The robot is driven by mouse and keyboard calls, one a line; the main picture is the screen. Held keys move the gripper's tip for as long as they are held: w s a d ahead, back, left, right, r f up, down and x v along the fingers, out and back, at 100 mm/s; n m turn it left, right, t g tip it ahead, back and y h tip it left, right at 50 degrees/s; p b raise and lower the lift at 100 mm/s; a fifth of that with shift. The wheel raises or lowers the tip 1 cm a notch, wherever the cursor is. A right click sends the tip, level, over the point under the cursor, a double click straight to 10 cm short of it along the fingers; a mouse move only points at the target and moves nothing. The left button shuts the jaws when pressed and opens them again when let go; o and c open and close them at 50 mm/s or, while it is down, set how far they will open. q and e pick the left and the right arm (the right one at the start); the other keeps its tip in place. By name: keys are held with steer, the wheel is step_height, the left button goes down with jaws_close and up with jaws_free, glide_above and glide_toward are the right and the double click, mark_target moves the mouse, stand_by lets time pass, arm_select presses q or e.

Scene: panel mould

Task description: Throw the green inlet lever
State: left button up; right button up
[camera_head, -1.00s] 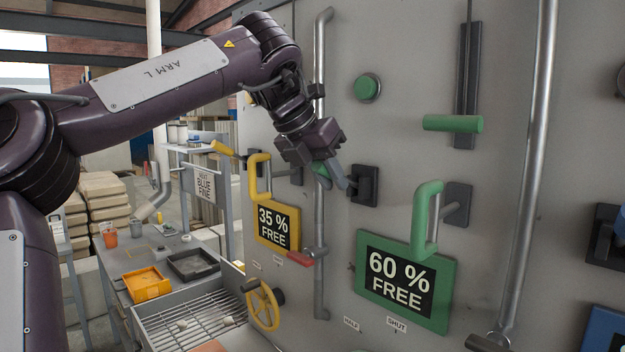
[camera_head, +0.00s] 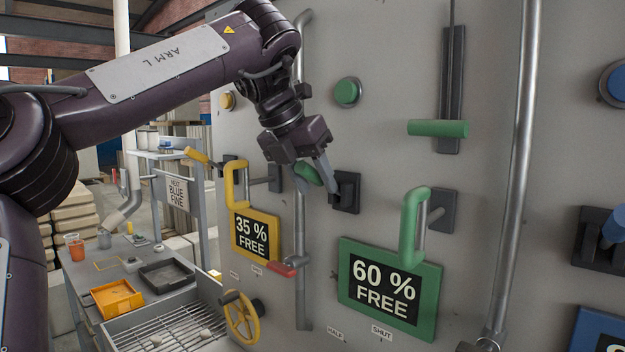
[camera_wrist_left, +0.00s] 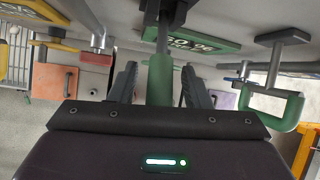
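A green lever handle (camera_head: 307,173) sticks out from a dark bracket (camera_head: 345,192) on the grey panel. My left gripper (camera_head: 312,178) is at this handle, with one finger in front of it in the head view. In the left wrist view the green handle (camera_wrist_left: 160,82) stands between the two fingers of my left gripper (camera_wrist_left: 160,75). A narrow gap shows on each side, so the fingers look open around it and not closed on it. The handle's far end is partly hidden by the fingers in the head view. My right gripper is not in view.
A green loop handle (camera_head: 410,228) and a green "60 % FREE" sign (camera_head: 428,300) are to the right. A yellow loop handle (camera_head: 231,185) and a red-handled valve (camera_head: 281,270) are to the left. Vertical pipes (camera_head: 520,170) run up the panel. A green slider handle (camera_head: 438,128) is above right.

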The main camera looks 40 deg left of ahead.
arm_select(q)
steer(key=shift+s+r, duration=0.15)
steer(key=shift+r, duration=0.2)
steer(key=s+a+b, duration=0.2)
steer(key=s+a, duration=0.1)
steer(key=s, duration=0.8)
steer(key=shift+s+a+r, duration=0.15)
steer(key=shift+s+a, duration=0.1)
steer(key=shift+s, duration=0.1)
stand_by(0.4)
